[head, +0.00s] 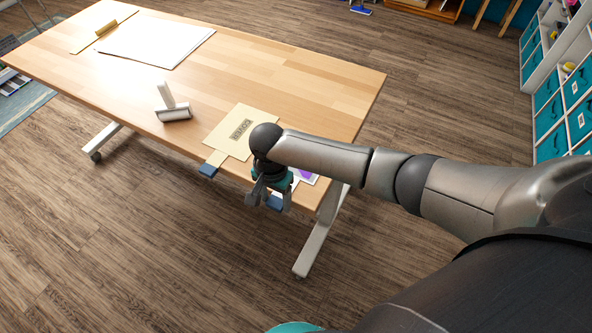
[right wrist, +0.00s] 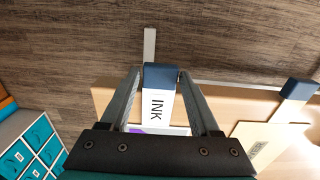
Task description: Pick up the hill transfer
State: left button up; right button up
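A pale sheet with a purple print (head: 307,174) lies at the table's near right corner, mostly hidden under my right arm. In the right wrist view, its white tab marked INK (right wrist: 158,108) ends in a dark blue grip (right wrist: 161,77) over the table edge. My right gripper (head: 270,200) is at that edge with one finger on each side of the tab; in the wrist view the fingers (right wrist: 160,85) look apart. A cream card (head: 226,128) with dark lettering lies beside it, its own blue-ended tab (head: 208,170) overhanging the edge. I cannot read which is the hill transfer. My left gripper is out of view.
A white roller-like tool (head: 173,112) stands on the wooden table (head: 300,82). White sheets (head: 155,40) and a cream sheet with a bar (head: 104,29) lie at the far end. Teal drawers (head: 578,90) stand at the right. The table's middle is clear.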

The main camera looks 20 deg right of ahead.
jog(key=c, duration=0.9)
jog(key=shift+r, duration=0.15)
jog(key=shift+c, duration=0.2)
notch_tip(320, 180, up, 20)
jog(key=p, duration=0.6)
jog(key=o, duration=0.7)
grip_shut()
